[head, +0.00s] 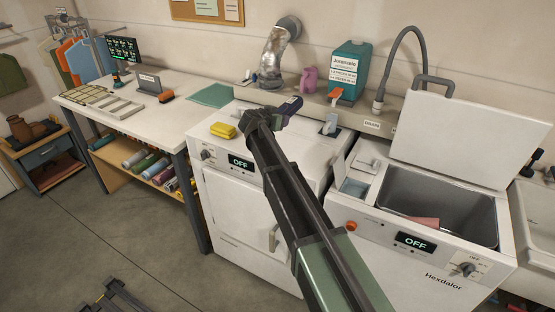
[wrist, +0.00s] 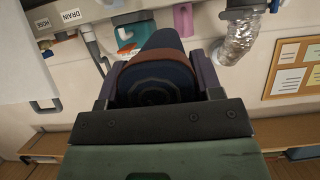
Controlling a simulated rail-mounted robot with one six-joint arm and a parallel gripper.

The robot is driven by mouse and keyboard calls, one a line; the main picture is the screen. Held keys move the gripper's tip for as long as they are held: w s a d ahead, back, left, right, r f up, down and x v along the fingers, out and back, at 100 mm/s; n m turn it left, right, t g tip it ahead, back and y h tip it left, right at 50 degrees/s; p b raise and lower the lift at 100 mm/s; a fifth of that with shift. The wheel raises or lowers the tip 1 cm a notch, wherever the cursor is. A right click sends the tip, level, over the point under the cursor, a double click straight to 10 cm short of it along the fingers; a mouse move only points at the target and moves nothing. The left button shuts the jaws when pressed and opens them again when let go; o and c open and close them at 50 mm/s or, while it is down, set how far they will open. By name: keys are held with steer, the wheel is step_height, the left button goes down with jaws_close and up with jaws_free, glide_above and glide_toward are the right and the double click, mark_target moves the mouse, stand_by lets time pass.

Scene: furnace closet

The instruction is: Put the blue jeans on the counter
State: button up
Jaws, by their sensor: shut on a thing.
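My gripper (head: 274,112) is above the back of the closed white machine in the head view. In the wrist view, my gripper (wrist: 160,85) is shut on a rolled dark blue cloth bundle with a brown band, which looks like the blue jeans (wrist: 155,88). The bundle sits between both fingers, with its coiled end towards the camera. In the head view the arm and gripper hide most or all of it. The white counter (head: 146,118) is at the left, with a clear stretch at its front right.
A yellow sponge (head: 222,130) lies on the closed machine. A teal jug (head: 349,72) and silver duct (head: 276,52) stand behind. The right machine's lid (head: 470,120) is open.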

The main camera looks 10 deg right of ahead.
step_height(320, 180, down, 14)
steer(key=b, duration=1.1)
steer(key=shift+r, duration=0.35)
steer(key=shift+f, duration=0.15)
steer(key=o, duration=1.1)
